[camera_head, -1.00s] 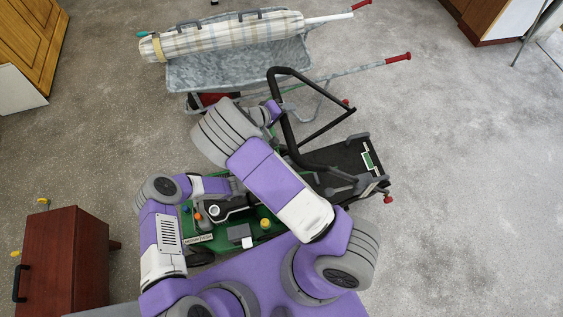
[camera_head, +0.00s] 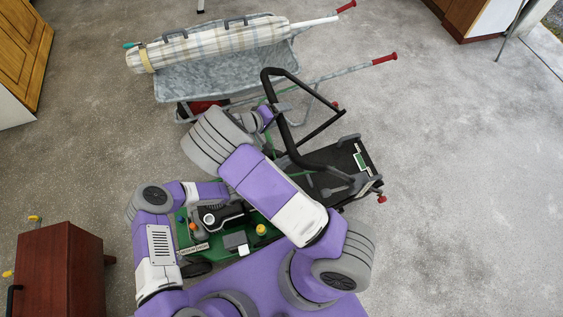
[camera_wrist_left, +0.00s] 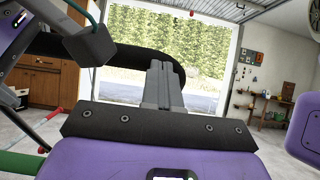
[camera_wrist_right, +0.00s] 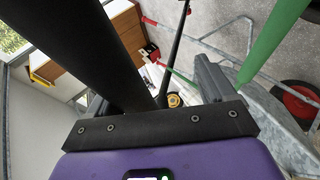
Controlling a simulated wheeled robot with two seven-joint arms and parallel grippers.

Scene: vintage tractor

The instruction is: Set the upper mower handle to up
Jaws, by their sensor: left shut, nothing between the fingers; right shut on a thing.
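The upper mower handle (camera_head: 322,120) is a black tubular loop rising from the mower, its top end (camera_head: 278,73) at the upper left in the head view. The green mower body (camera_head: 265,231) is partly hidden under my arms. My right gripper (camera_head: 268,113) is at the left side of the loop. In the right wrist view, the black tube (camera_wrist_right: 88,45) runs between the fingers of my right gripper (camera_wrist_right: 160,95), which is shut on it. My left gripper (camera_wrist_left: 163,85) is shut and empty in the left wrist view, in front of a black tube (camera_wrist_left: 130,55). In the head view its fingers are hidden.
A metal wheelbarrow (camera_head: 180,85) holding a rolled checked item (camera_head: 215,43) stands just beyond the handle. A dark red cabinet (camera_head: 55,270) is at the lower left. The floor on the right is clear. A green bar (camera_wrist_right: 272,45) passes near the right gripper.

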